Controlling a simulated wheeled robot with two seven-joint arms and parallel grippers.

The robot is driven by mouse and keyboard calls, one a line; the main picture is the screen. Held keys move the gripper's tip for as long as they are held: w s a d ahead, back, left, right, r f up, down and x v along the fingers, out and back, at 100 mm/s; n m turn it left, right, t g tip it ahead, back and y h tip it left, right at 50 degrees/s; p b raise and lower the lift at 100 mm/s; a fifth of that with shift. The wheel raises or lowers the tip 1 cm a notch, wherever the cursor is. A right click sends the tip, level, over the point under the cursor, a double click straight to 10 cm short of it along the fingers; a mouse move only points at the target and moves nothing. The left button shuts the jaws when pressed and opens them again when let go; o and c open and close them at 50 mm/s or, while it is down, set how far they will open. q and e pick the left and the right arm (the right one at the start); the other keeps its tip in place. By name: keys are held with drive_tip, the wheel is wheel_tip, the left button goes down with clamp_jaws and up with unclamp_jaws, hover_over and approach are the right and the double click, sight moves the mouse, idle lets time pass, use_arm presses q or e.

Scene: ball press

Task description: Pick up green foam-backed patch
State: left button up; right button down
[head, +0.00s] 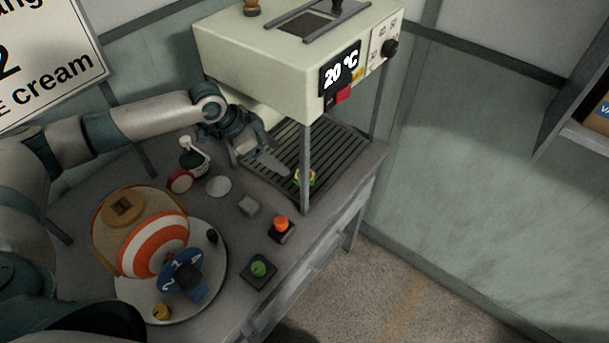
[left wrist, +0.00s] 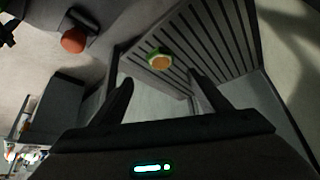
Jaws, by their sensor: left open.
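The green foam-backed patch (head: 304,178) lies on the slatted grille under the press, near its front post in the head view. In the left wrist view the patch (left wrist: 159,58) is a small round piece with a green edge and a tan face, ahead of the fingertips. My left gripper (head: 270,160) reaches in over the grille, to the left of the patch and apart from it. In the left wrist view the gripper (left wrist: 160,90) is open with nothing between its fingers. My right gripper does not show.
The press (head: 290,60) hangs over the grille (head: 340,146), with a post (head: 305,160) beside the patch. An orange button (head: 281,223), a green button (head: 258,269), a grey block (head: 248,206) and a bottle (head: 193,158) stand nearby. A striped ball (head: 152,245) sits at the left.

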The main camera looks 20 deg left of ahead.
use_arm(q)
drive_tip(key=p+x, duration=0.2)
drive_tip(key=x, duration=0.4)
drive_tip(key=shift+w, duration=0.1)
drive_tip(key=shift+d+f, duration=0.1)
drive_tip(key=shift+f, duration=0.2)
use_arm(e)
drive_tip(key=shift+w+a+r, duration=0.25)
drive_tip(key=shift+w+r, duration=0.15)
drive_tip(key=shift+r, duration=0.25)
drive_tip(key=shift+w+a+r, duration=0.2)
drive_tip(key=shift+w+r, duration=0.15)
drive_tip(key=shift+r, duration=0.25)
use_arm(q)
drive_tip(key=shift+p, duration=0.3)
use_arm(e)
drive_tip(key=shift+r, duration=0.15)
